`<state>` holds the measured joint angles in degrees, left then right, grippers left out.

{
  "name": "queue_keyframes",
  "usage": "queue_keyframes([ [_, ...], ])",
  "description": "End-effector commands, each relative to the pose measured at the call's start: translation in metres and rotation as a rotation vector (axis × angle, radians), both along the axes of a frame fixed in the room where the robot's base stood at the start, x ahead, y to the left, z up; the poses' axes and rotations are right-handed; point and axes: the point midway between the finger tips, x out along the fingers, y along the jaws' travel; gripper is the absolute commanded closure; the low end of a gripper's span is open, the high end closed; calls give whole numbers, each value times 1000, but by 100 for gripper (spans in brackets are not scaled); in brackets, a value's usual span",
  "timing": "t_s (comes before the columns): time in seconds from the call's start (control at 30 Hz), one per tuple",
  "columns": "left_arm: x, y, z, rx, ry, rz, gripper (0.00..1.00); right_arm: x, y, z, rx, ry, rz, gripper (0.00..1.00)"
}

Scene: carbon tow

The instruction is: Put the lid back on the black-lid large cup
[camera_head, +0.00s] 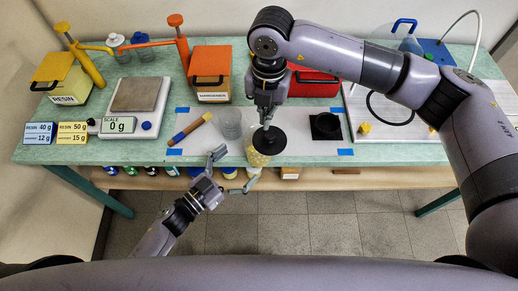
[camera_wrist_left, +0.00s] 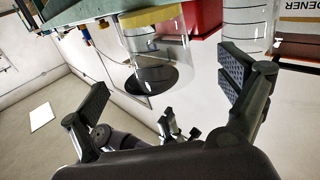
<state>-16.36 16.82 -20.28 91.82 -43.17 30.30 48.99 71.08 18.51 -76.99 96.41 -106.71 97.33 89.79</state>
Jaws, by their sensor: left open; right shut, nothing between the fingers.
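The black lid (camera_head: 272,142) is a flat disc at the top of the large clear cup (camera_head: 257,159), which has yellowish contents low down. The left wrist view, upside down, shows the cup (camera_wrist_left: 152,42) with the dark lid (camera_wrist_left: 150,80) at its top end; I cannot tell whether it is fully seated. My right gripper (camera_head: 266,119) is shut and empty just above the lid, and also shows in the wrist view (camera_wrist_left: 178,127). My left gripper (camera_head: 236,168) is open in front of the cup, fingers apart on either side, not visibly touching it.
A second clear cup (camera_head: 229,125) stands left of the lidded one, with a brown-and-blue stick (camera_head: 192,128) farther left.

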Motion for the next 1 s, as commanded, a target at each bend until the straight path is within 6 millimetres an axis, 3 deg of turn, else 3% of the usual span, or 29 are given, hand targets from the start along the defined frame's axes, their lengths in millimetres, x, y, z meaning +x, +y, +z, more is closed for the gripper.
queue_keyframes([
  [0.2, 31, -31, 1, -2, -2, 0, 6, 0, 0, 0, 0, 0, 0, 100],
  [0.4, 50, -50, 0, -2, 1, 1, 6, 0, 0, 0, 0, 0, 0, 100],
  [0.87, 58, -58, 0, 0, 0, 0, 6, 0, 0, 0, 0, 0, 0, 100],
  [1.0, 58, -58, 0, 0, 0, 0, 14, 0, 0, 0, 0, 0, 0, 100],
])
